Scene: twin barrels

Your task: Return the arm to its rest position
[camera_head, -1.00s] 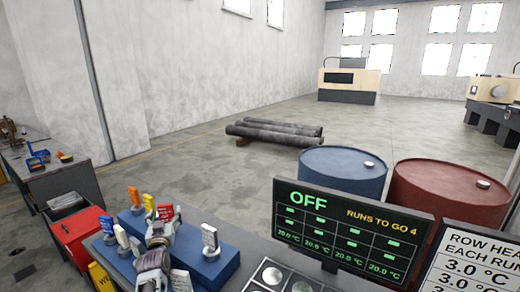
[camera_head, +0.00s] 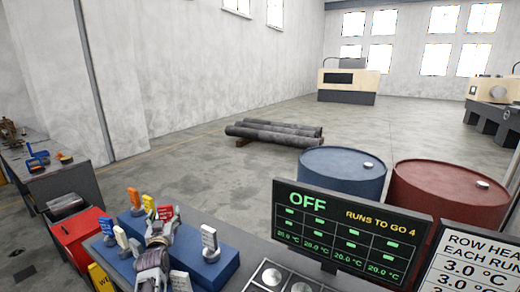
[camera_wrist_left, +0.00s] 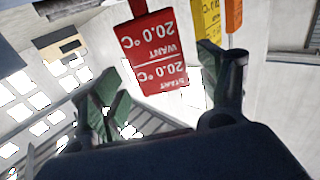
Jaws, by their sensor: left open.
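My left gripper (camera_head: 160,226) is over the blue block (camera_head: 216,262) at the bottom left, its arm rising from the bottom edge. In the left wrist view the two green-tipped fingers of my left gripper (camera_wrist_left: 163,88) are spread apart. A red card (camera_wrist_left: 155,50) with upside-down temperature text shows between them, apart from the fingertips as seen here. The red card also shows in the head view (camera_head: 165,212), just behind the gripper. My right gripper is not in view.
Yellow (camera_head: 148,202), orange (camera_head: 134,196) and white (camera_head: 209,238) tags stand around the gripper. A dark screen reading OFF (camera_head: 345,230) stands right of it, before a blue barrel (camera_head: 340,178) and a red barrel (camera_head: 445,195). A red toolbox (camera_head: 77,232) is at left.

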